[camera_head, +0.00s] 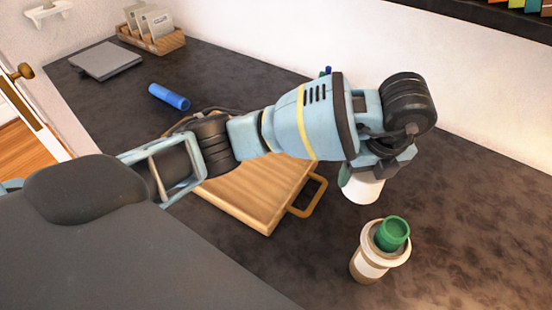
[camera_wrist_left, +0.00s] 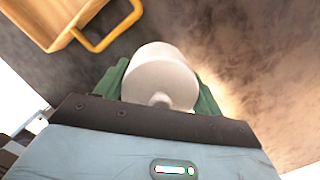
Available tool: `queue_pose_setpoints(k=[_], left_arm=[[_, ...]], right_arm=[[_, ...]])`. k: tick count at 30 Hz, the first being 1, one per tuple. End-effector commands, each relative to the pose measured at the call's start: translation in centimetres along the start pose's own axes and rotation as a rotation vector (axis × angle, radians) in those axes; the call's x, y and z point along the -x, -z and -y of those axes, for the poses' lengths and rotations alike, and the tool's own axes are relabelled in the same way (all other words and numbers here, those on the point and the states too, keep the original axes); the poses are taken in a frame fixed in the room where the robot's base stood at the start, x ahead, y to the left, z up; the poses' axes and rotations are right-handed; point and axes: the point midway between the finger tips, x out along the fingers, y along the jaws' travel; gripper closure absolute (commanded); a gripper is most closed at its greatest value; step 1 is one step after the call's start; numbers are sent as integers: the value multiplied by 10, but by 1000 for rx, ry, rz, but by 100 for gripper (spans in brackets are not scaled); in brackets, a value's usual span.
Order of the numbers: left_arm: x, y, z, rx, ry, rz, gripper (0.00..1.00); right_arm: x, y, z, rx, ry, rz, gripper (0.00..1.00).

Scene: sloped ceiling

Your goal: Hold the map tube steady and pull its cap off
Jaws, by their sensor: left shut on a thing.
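My left gripper (camera_head: 362,180) points down over the dark counter. In the left wrist view its green fingers are shut on a white rounded piece (camera_wrist_left: 160,78), which also shows below the gripper in the head view (camera_head: 362,191). I cannot tell whether this piece is the tube, its cap or something else. A short brown and white cylinder (camera_head: 370,268) stands upright in front of the gripper, apart from it, with a round green piece (camera_head: 392,234) at its top. A blue cylinder (camera_head: 169,96) lies on its side farther back. My right gripper is out of view.
A wooden board (camera_head: 242,200) with a handle lies left of the gripper, partly under my left arm. A grey flat case (camera_head: 106,60) and a wooden holder with cards (camera_head: 172,42) sit at the back left. The counter at right is clear.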

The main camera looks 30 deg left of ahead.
Motion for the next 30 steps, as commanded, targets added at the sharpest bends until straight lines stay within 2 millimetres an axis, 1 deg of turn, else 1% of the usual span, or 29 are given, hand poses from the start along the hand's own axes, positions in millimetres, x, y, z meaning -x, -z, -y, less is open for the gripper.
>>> queue_pose_setpoints(k=[5,8,16,18,22,25,30], left_arm=[[-1,0,0,-2,0,0,59],[-6,1,0,-2,-1,-1,59],[-45,6,-1,-2,-2,-1,60],[-50,7,-1,-3,-2,-1,60],[-50,7,0,-3,0,1,59],[-56,8,0,-3,-1,0,60],[-80,12,-1,-3,-3,-2,60]], right_arm=[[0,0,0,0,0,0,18],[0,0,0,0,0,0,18],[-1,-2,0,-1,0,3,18],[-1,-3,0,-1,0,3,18],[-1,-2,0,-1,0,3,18],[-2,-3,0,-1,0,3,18],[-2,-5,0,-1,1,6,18]])
